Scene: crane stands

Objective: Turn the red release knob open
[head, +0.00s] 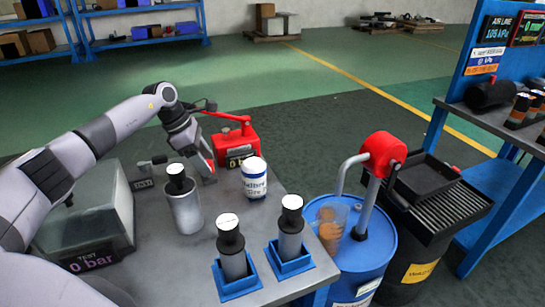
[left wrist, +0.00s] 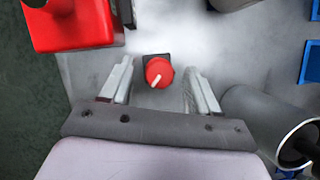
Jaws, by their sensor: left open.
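The red release knob (left wrist: 158,71) shows in the left wrist view, seated on a small dark square base on the grey table. It is round, with a pale pointer mark slanting toward its lower left edge. My left gripper (left wrist: 159,82) is open, with one finger on each side of the knob and visible gaps on both sides. Whether the fingertips are down at the knob's height I cannot tell. In the head view my left gripper (head: 205,172) points down over the table, and I cannot clearly make out the knob there. My right gripper is not in view.
A red hand pump (head: 235,147) stands just behind the gripper. A grey cylinder with a black top (head: 184,207) and a white labelled can (head: 254,180) stand close by. Two blue holders (head: 237,286) (head: 290,268) with cylinders are at the front. A blue drum (head: 368,255) is to the right.

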